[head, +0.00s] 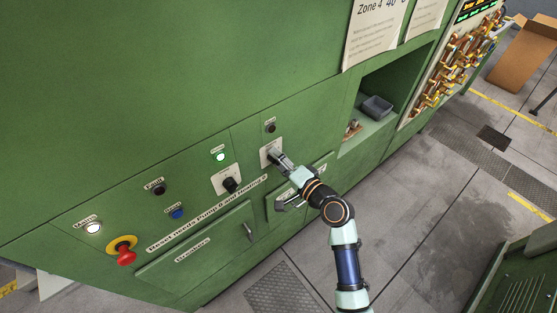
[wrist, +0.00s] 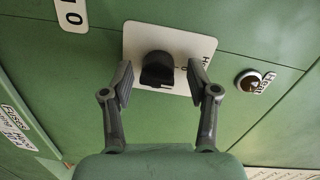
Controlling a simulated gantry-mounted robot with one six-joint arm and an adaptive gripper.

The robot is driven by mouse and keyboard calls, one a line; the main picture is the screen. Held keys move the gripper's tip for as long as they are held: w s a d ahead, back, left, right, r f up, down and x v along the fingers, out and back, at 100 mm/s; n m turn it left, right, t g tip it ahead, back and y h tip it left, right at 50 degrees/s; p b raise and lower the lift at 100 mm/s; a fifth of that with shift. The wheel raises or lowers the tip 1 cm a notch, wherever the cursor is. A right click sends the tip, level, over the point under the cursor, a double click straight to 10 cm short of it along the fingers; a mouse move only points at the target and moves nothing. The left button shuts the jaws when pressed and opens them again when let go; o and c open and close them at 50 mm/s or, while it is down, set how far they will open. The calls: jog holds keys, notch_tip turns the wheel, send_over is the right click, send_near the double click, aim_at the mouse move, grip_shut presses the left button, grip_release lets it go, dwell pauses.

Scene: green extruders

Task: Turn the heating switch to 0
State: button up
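The heating switch (wrist: 157,68) is a black rotary knob on a white plate (wrist: 190,42) on the green panel. The plate's print is partly cut off: an "H" and a "0" show at its right side. My gripper (wrist: 160,82) is open, with one finger on each side of the knob and a gap to it on both sides. In the head view my gripper (head: 279,159) is at the white plate (head: 266,150) and hides the knob. I cannot tell how far the fingertips are from the plate.
To the left in the head view are another black rotary switch (head: 231,185), a lit green lamp (head: 219,156), a blue button (head: 177,213) and a red emergency stop (head: 126,256). A dark round lamp or button (wrist: 249,81) sits beside the plate. An open recess (head: 385,90) lies at right.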

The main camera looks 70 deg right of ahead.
jog(key=v, duration=1.2)
dwell(0.3)
